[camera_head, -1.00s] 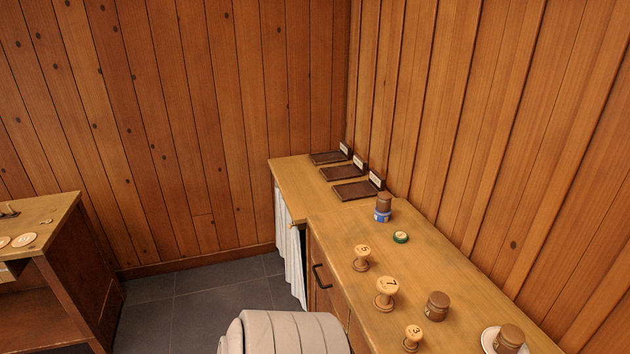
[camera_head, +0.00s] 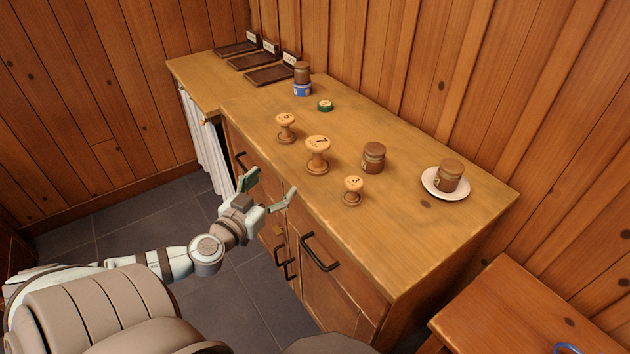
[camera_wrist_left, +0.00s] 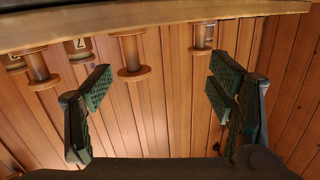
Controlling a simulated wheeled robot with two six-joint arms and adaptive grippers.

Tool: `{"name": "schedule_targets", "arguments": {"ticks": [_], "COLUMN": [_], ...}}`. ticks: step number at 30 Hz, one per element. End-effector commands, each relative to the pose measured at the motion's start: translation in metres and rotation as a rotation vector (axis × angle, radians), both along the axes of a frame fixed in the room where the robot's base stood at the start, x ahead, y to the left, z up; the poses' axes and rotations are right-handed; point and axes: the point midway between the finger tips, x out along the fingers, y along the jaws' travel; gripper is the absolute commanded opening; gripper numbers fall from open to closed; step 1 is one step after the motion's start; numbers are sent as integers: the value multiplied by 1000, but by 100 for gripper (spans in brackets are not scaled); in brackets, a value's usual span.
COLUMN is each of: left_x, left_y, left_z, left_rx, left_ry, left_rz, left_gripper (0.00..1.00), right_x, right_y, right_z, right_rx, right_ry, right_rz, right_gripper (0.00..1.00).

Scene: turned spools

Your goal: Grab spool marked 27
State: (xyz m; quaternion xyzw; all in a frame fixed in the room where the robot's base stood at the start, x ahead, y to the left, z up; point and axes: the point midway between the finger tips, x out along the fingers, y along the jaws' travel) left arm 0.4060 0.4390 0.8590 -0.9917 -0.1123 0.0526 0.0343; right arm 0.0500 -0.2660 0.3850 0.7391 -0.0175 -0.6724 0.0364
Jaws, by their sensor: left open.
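Three pale turned wooden spools stand upright on the counter in the head view. The middle and largest spool (camera_head: 318,155) shows a 7 on its top; I cannot make out a 2 before it. A spool marked 5 (camera_head: 286,128) is behind it to the left, and a small spool marked 3 (camera_head: 353,191) is in front to the right. No top clearly reads 27. My left gripper (camera_head: 268,190) is open and empty at the counter's front edge, apart from the spools. My right gripper is not in view.
On the counter (camera_head: 420,240) are a brown jar (camera_head: 373,157), another jar (camera_head: 449,175) on a white saucer (camera_head: 431,186), a green disc (camera_head: 325,106) and a jar in a blue band (camera_head: 302,80). Dark trays (camera_head: 270,76) lie at the back. Black handles (camera_head: 318,254) project from the front.

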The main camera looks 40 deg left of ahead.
Motion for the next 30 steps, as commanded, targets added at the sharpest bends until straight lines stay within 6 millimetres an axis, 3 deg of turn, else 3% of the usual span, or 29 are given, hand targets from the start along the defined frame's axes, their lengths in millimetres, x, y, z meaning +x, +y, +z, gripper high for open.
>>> {"name": "schedule_targets", "arguments": {"ticks": [1,3,8,12,17,22,30], "left_x": [5,13,52,85,106,139,150], "left_y": [-18,-30,-26,-21,-20,-17,-16], "left_z": [11,27,35,39,41,46,40], "left_rx": [-27,-57,-71,-71,-72,-73,-66], "left_ry": [-57,-104,-120,-114,-112,-110,-109], "left_rz": [-52,-87,-89,-87,-89,-89,-92], "left_gripper": [76,76,76,76,76,76,76], "right_x": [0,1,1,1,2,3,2], "right_y": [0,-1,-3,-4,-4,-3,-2], "right_z": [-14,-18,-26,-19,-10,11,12], "right_rx": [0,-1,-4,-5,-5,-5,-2], "right_ry": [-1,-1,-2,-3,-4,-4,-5], "right_rz": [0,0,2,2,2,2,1], "right_gripper": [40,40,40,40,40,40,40]}}
